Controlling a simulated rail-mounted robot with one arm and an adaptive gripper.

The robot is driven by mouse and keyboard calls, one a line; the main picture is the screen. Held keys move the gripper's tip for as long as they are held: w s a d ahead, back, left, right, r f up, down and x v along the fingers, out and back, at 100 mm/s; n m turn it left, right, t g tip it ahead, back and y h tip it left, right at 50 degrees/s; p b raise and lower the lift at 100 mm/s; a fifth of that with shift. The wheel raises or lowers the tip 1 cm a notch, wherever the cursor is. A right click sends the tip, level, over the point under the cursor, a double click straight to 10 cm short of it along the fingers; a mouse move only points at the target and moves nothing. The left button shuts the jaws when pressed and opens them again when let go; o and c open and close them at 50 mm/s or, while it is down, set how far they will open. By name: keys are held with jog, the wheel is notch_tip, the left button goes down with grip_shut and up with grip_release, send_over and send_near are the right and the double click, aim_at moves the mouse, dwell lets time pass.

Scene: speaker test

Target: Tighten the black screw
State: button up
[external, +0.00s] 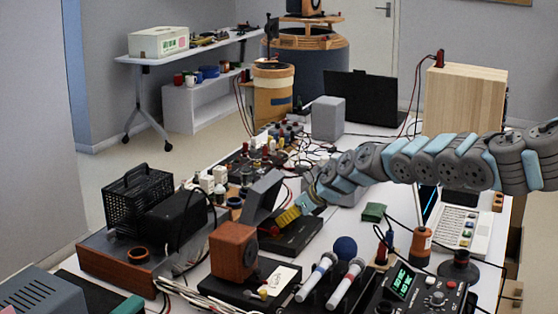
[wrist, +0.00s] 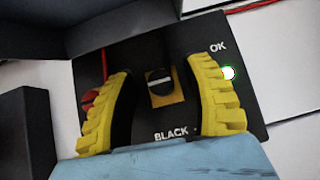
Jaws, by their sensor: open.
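The black screw (wrist: 159,80) has a slotted round head and sits on a small yellow square on a black panel (wrist: 183,53). The white word BLACK is printed below it in the wrist view. My gripper (wrist: 158,70) is open, with its two yellow fingers on either side of the screw and apart from it. In the external view my gripper (external: 284,219) reaches down over the black box (external: 300,238) with a raised lid (external: 264,198); the screw is hidden there. A red part (wrist: 89,98) shows partly behind the left finger.
A lit white-green light (wrist: 228,73) sits under the letters OK. A wooden speaker box (external: 233,252), a black cage-like case (external: 138,200) and microphones (external: 318,276) crowd the table around the box. Loose cables lie nearby.

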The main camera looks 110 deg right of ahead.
jog(key=shift+n+b, duration=0.3)
jog(key=n+y+b, duration=0.1)
jog(key=b, duration=0.1)
jog(key=n+t+y+b, duration=0.1)
jog(key=n+b, duration=0.1)
jog(key=shift+d+f+t, duration=0.1)
jog(key=shift+f+t, duration=0.1)
jog(key=shift+t, duration=0.1)
jog(key=n+y+b, duration=0.1)
jog(key=b, duration=0.2)
jog(key=shift+r+n+t+y, duration=0.15)
jog(key=shift+n+t+y, duration=0.15)
jog(key=shift+n, duration=0.1)
